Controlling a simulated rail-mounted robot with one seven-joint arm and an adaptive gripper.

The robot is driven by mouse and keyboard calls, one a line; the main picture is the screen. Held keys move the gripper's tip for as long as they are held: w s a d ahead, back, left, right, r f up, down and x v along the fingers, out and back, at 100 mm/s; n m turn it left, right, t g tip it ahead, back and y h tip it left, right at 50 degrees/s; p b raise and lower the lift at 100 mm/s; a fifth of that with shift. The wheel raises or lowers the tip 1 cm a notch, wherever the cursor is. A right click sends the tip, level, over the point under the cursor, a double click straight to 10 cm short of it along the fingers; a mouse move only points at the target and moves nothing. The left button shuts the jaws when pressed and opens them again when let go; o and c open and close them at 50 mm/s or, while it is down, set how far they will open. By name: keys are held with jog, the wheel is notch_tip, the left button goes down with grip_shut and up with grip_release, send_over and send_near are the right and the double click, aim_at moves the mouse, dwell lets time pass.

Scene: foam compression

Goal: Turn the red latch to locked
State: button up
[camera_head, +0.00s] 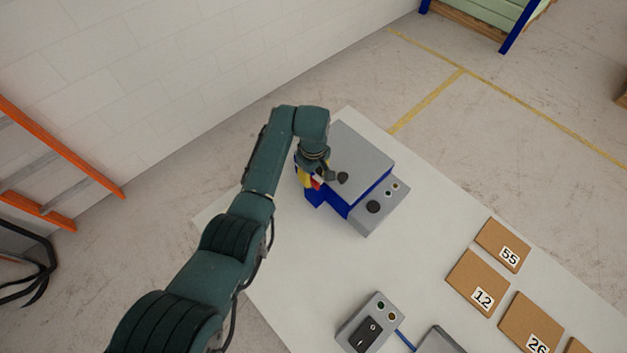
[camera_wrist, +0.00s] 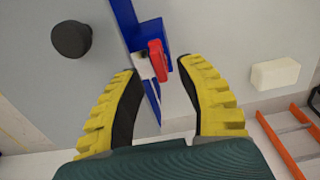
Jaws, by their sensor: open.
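The red latch (camera_wrist: 157,61) sits on a blue part of the machine in the wrist view, with a pale metal plate (camera_wrist: 143,68) beside it. My gripper (camera_wrist: 163,64) is open, its two yellow fingers on either side of the latch, with visible gaps; I cannot tell whether either touches it. In the head view the grey and blue machine (camera_head: 362,160) stands on the white table. My gripper (camera_head: 315,182) is at the machine's left side, and the latch there is mostly hidden by the gripper.
A black knob (camera_wrist: 71,40) stands left of the fingers in the wrist view. A grey switch box (camera_head: 369,324) and several numbered brown foam pads (camera_head: 478,283) lie on the white table (camera_head: 290,265). An orange ladder (camera_head: 63,150) leans at the left wall.

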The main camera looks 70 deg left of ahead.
aim_at(314, 185)
jog(key=shift+f, duration=1.35)
jog(key=shift+c, duration=0.4)
grip_shut()
